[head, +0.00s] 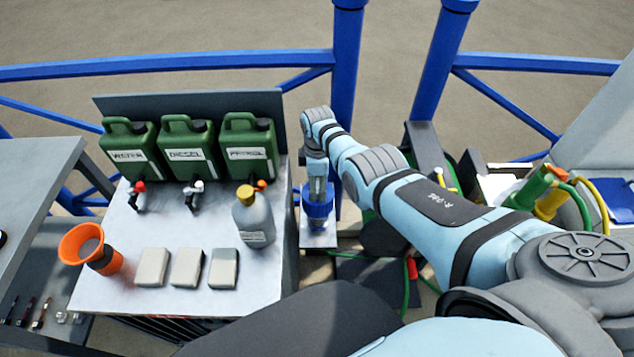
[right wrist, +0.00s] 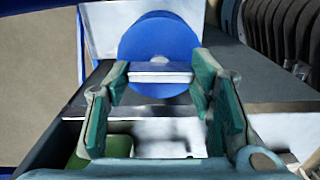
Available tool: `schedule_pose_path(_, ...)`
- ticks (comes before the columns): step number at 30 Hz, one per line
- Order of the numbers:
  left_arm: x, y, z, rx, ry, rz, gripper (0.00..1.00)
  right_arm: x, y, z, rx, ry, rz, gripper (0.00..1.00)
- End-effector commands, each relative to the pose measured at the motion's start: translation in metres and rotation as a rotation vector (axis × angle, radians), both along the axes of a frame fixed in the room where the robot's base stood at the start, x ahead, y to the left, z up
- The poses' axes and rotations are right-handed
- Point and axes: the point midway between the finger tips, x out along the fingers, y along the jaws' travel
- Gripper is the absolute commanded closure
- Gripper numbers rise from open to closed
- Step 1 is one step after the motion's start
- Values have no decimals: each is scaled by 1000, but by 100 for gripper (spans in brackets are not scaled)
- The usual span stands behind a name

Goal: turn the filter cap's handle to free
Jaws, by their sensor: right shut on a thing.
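The filter cap (right wrist: 158,35) is a round blue disc in the right wrist view. Its handle (right wrist: 160,72) is a pale bar lying level across the disc in that view. My right gripper (right wrist: 160,78) has its green-padded fingers at the two ends of the bar and is shut on it. In the head view the blue filter (head: 318,210) stands on a pale plate right of the counter, and my right gripper (head: 318,188) points down onto it, hiding most of the cap and handle. My left gripper is not in view.
A counter (head: 200,225) to the left bears several things: green jerrycans (head: 190,150) with taps, a grey bottle (head: 253,220), pale blocks (head: 187,267) and an orange funnel (head: 83,245). Blue railing (head: 345,75) runs behind. Green and yellow hoses (head: 550,200) lie at the right.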

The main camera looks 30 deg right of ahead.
Motion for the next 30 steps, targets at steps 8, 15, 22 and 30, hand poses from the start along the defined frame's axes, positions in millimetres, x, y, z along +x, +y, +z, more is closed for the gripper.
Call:
schedule_pose_path(8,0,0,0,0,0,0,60,0,0,0,0,0,46,78)
schedule_pose_path(15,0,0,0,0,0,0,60,0,0,0,0,0,48,78)
schedule_pose_path(22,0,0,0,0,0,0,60,0,0,0,0,0,47,31)
schedule_pose_path(30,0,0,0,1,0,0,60,0,0,0,0,0,47,30)
